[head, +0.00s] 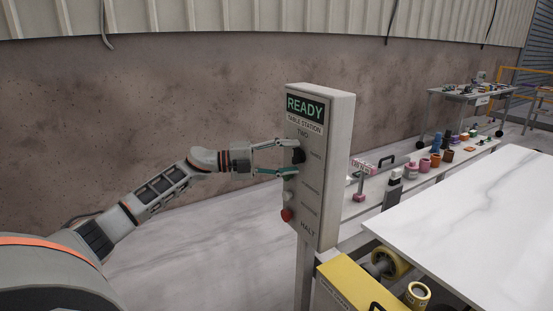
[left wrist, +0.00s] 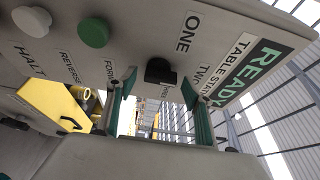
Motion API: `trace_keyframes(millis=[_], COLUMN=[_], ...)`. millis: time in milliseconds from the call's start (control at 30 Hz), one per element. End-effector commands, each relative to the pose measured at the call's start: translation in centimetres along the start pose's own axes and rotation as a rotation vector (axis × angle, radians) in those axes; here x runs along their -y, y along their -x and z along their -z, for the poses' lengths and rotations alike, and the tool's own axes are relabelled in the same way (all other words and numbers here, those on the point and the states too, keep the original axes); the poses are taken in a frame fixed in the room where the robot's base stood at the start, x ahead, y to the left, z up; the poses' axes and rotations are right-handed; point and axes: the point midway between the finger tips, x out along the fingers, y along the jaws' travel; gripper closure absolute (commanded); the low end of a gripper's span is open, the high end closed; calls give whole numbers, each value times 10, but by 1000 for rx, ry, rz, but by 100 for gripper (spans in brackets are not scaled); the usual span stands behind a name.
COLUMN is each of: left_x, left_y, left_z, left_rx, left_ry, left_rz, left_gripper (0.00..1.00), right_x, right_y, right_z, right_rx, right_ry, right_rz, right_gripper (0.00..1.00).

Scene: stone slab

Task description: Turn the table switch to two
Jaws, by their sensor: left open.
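The table switch is a black knob (head: 298,156) on the front of a grey control box (head: 340,150) marked READY and TABLE STATION. My left gripper (head: 287,157) is open at the box face, one finger above the knob and one below. In the left wrist view the fingers of my left gripper (left wrist: 158,88) stand apart on either side of the knob, with no clear contact. My right gripper is not in view.
Below the knob are a green button (left wrist: 95,32), a white button (left wrist: 32,20) and a red button (head: 286,214). A yellow box (head: 352,286) and a white slab (head: 490,225) stand right of the post. The floor left of the post is clear.

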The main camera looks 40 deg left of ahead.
Motion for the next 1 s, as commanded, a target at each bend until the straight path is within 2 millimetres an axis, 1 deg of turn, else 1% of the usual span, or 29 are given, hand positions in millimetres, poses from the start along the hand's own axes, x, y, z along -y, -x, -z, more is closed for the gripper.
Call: trace_keyframes(millis=[167,400,600,800,1000], left_x=[-2,-2,-2,-1,0], left_y=[26,71,99,113,116], left_z=[0,0,0,0,1], left_rx=[2,1,0,-1,-1], left_ry=[-1,2,2,0,0], left_rz=[-5,-5,-4,-2,-1], left_gripper=[49,49,49,49,49], right_x=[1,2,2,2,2], right_y=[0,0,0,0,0], right_z=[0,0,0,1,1], right_rx=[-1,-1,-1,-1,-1], right_ry=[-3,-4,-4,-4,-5], right_rz=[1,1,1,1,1], right_gripper=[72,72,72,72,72])
